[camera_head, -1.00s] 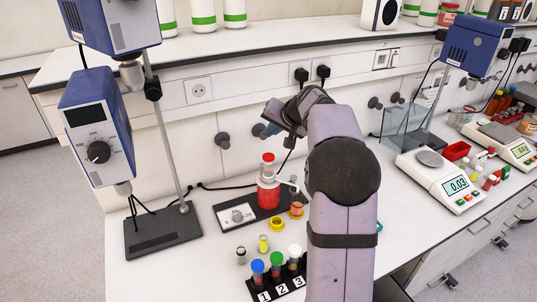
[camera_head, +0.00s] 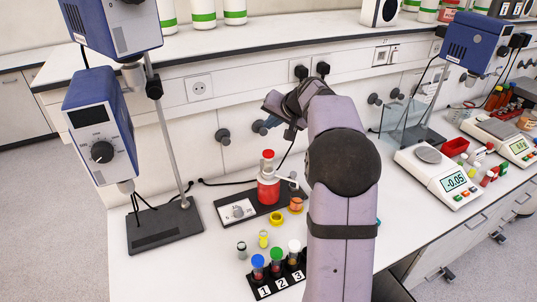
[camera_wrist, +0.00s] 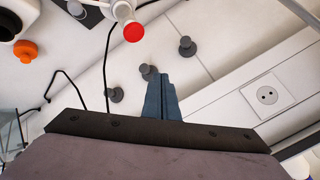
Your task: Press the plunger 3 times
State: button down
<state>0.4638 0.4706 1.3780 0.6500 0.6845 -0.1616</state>
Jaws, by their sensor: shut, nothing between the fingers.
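The plunger is the red-topped cap (camera_head: 268,155) on a dispenser above a red bottle (camera_head: 268,189). The bottle stands upright on a dark plate on the bench. In the wrist view the plunger's red top (camera_wrist: 133,32) shows near the upper edge, left of my fingertips and apart from them. My gripper (camera_head: 262,128) is just above and behind the plunger in the head view, near the wall, and touches nothing that I can see. Its blue fingers (camera_wrist: 156,80) are together and empty. My arm hides part of the bench right of the bottle.
A rack (camera_head: 277,279) holds capped tubes numbered 1, 2 and 3 at the front. Two small vials (camera_head: 263,239) and an orange jar (camera_head: 296,205) stand near the bottle. A blue stirrer (camera_head: 100,130) on a stand is at left. Wall knobs (camera_head: 223,137) are behind.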

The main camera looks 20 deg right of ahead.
aim_at(267, 152)
jog(key=shift+f+b, duration=2.85)
jog(key=shift+f, duration=1)
jog(key=shift+f, duration=0.1)
jog(key=shift+f+b, duration=0.3)
jog(key=shift+b, duration=0.2)
jog(key=shift+s+f+b, duration=0.1)
jog(key=shift+f+b, duration=0.85)
jog(key=shift+f, duration=0.15)
jog(key=shift+r, duration=0.15)
jog(key=shift+r+p, duration=1.05)
jog(key=shift+r, duration=0.25)
jog(key=shift+r+p, duration=1.95)
jog(key=shift+r, duration=0.6)
